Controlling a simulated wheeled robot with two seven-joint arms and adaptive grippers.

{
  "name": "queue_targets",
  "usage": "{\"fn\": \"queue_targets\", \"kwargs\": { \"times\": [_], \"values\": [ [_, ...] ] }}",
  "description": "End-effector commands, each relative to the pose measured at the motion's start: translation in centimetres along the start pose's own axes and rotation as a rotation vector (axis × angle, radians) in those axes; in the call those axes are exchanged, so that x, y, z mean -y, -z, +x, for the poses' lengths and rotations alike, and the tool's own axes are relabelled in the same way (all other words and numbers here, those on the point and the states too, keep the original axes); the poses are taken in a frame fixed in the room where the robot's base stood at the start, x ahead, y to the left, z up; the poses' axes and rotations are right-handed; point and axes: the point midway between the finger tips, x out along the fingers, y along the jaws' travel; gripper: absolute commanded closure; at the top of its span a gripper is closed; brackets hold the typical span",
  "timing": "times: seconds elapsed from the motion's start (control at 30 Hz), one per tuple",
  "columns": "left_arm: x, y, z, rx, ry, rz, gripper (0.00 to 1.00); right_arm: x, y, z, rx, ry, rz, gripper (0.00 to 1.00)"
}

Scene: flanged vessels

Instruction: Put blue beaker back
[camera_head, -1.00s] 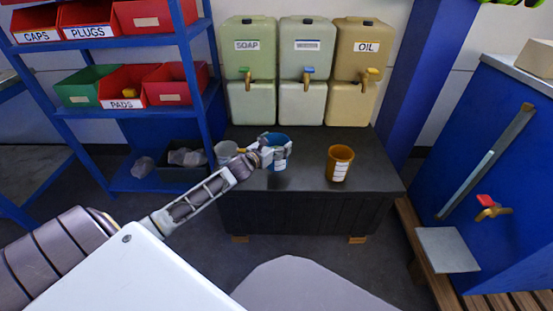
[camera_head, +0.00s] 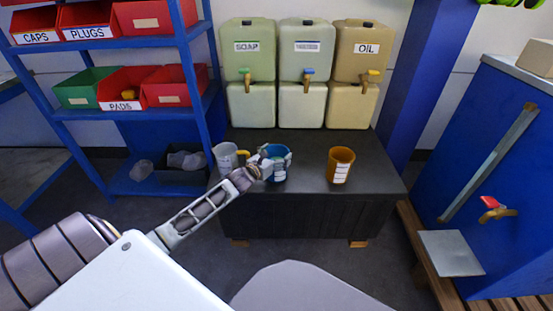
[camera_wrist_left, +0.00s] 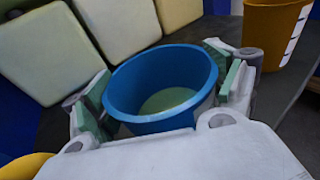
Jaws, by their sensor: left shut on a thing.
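The blue beaker (camera_head: 278,170) is upright at the dark cabinet top, between the white mug and the orange beaker. My left gripper (camera_head: 272,164) is shut on it, with a finger on either side of its wall. In the left wrist view the blue beaker (camera_wrist_left: 162,86) sits between the green-padded fingers of my left gripper (camera_wrist_left: 165,92), and pale green shows inside it. Its base is hidden there, so I cannot tell for certain whether it touches the cabinet top. My right gripper is not in view.
The dark cabinet top (camera_head: 305,197) also holds a white mug (camera_head: 226,157) with a yellow handle on the left and an orange beaker (camera_head: 340,165) on the right. Soap, middle and oil tanks (camera_head: 304,62) stand behind. A blue shelf (camera_head: 130,110) is at left.

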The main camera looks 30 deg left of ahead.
Motion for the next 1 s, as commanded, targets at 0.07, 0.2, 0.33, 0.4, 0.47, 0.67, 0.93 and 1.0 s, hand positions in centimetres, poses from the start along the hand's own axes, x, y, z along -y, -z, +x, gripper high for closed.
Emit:
{"fn": "queue_targets", "kwargs": {
  "times": [0.07, 0.2, 0.33, 0.4, 0.47, 0.67, 0.93, 1.0],
  "values": [
    [-0.03, 0.28, 0.11, 0.006, 0.0, 0.001, 0.67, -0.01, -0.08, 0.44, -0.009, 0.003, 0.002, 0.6],
    [-0.03, 0.4, 0.13, 0.007, 0.0, 0.002, 0.67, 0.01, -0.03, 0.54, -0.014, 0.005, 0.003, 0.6],
    [-0.03, 0.35, 0.13, 0.006, 0.0, 0.002, 0.67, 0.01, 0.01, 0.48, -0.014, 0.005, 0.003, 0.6],
    [-0.03, 0.36, 0.13, 0.006, 0.0, 0.002, 0.67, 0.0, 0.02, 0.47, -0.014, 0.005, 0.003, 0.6],
    [-0.02, 0.43, 0.13, 0.006, 0.0, 0.002, 0.67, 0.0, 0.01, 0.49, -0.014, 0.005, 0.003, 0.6],
    [-0.02, 0.85, 0.13, 0.001, 0.0, 0.001, 0.02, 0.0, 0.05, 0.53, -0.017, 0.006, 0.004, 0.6],
    [-0.02, 0.85, 0.13, 0.001, 0.0, 0.001, 0.0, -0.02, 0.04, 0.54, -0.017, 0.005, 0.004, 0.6],
    [-0.02, 0.84, 0.13, 0.001, 0.0, 0.001, 0.0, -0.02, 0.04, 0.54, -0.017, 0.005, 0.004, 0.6]
  ]
}}
